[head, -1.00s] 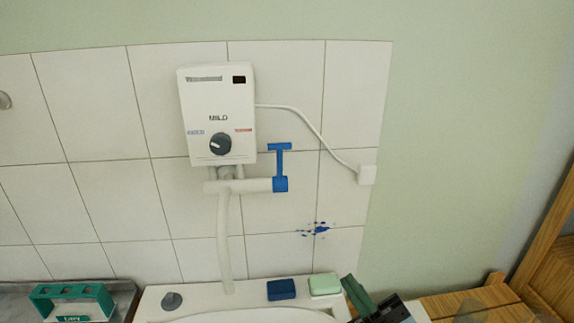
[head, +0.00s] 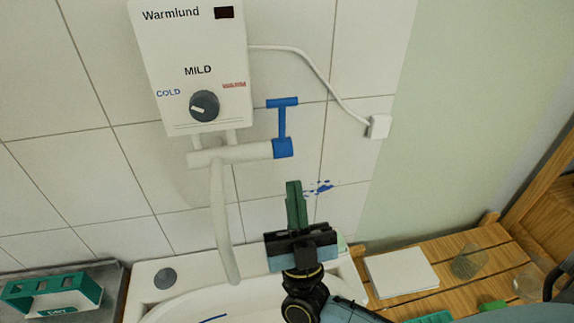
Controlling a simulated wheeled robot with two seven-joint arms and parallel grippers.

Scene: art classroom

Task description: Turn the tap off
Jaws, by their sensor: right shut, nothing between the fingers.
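The tap is a white horizontal pipe (head: 235,153) under the water heater, with a long spout pipe (head: 221,215) hanging down to the basin. Its blue T-shaped handle (head: 282,122) stands upright at the pipe's right end. My right gripper (head: 294,184) has green fingers and is shut and empty. Its fingertips point up, below the blue handle and apart from it in the picture. The white heater (head: 200,65) above reads "MILD" and has a dark knob (head: 204,106). My left gripper is not in view.
The white basin (head: 150,280) is below, with a grey plug (head: 165,279) on its rim. A teal holder (head: 52,293) stands at the left. A wooden bench (head: 355,262) at the right bears a white pad (head: 400,273) and glass jars (head: 467,262). Blue splashes (head: 322,188) mark the tiles.

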